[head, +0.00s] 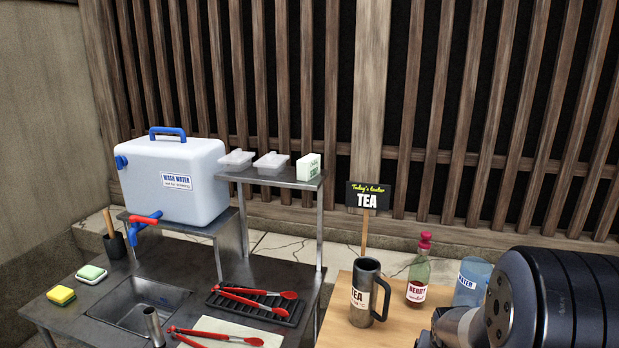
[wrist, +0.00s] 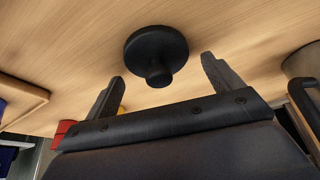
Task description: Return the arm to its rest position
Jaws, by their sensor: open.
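My gripper (wrist: 160,80) shows in the wrist view with its two dark fingers spread apart and nothing between them. A round black knobbed object (wrist: 156,50) lies on the light wooden table beyond the fingertips, apart from them as far as I can tell. In the head view my arm's dark rounded link fills the lower right corner, and the gripper itself is out of that view.
A TEA mug (head: 362,292), a red-topped BERRY bottle (head: 418,275) and a blue WATER pitcher (head: 470,281) stand on the wooden table (head: 338,322), near my arm. A TEA sign (head: 368,196) rises behind. The metal sink counter (head: 262,272) holds red tongs (head: 215,336).

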